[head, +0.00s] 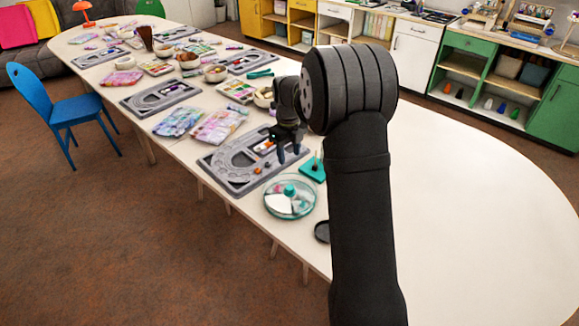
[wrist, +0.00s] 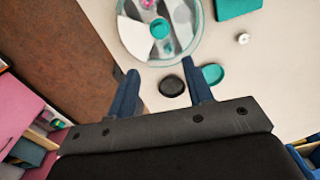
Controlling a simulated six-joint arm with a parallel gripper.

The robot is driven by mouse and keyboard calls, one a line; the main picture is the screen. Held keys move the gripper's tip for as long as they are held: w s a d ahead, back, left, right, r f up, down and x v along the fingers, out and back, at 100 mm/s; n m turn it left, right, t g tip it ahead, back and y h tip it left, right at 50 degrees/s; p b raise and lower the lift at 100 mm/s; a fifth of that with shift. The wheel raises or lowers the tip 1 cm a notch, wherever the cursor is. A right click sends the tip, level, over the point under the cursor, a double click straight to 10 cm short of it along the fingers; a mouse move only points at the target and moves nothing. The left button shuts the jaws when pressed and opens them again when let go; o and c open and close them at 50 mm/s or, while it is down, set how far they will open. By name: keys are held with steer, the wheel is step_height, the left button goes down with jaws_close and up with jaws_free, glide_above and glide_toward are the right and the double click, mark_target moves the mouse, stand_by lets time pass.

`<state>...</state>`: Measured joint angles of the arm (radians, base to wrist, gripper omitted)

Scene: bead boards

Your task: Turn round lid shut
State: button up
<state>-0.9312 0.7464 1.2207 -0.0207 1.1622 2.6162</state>
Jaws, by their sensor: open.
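The round container (head: 278,208) with a clear round lid stands near the front edge of the table. Its lid has a teal centre knob (head: 289,190) and a white wedge (head: 276,202). In the wrist view the round lid (wrist: 186,40) shows at the top, partly cut off, with the white wedge (wrist: 134,38) to the left of the knob (wrist: 160,28). My gripper (head: 289,152) is open and empty above the grey bead board, behind the container. In the wrist view its two fingers (wrist: 160,70) point toward the lid, apart from it.
A grey bead board (head: 232,184) lies behind the container. A teal square piece (head: 313,171) is to its right. A black disc (wrist: 171,86) and a teal disc (wrist: 212,74) lie near the fingers, with a small white bead (wrist: 243,38) beyond. The table's right side is clear.

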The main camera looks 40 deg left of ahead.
mark_target(290, 188)
steer(key=shift+r, duration=1.3)
step_height(290, 188, down, 18)
steer(key=shift+w+r, duration=0.15)
steer(key=shift+r, duration=0.1)
